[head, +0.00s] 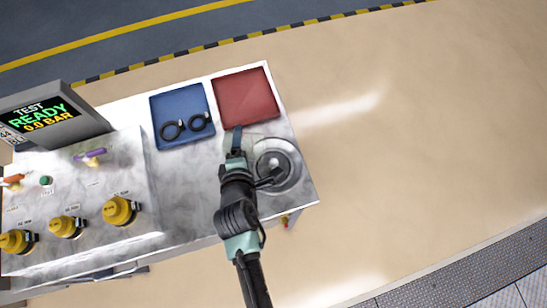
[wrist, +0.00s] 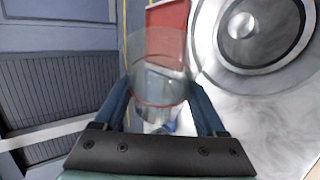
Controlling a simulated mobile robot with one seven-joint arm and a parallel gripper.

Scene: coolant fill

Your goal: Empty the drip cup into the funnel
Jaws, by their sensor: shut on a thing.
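My gripper (wrist: 161,98) is shut on a clear drip cup (wrist: 158,62), with one blue finger on each side of it. A thin reddish line shows around the cup's wall; how much liquid it holds is hard to tell. In the head view my gripper (head: 236,142) is over the right end of the bench, and the see-through cup is hard to make out there. The funnel (head: 277,162) is a round grey metal bowl just right of my gripper.
A red tray (head: 247,92) lies just beyond my gripper. A blue tray (head: 176,106) left of it holds two black rings (head: 186,126). Several yellow knobs (head: 120,210) and a display reading READY (head: 45,117) stand at the left. Open floor lies right of the bench.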

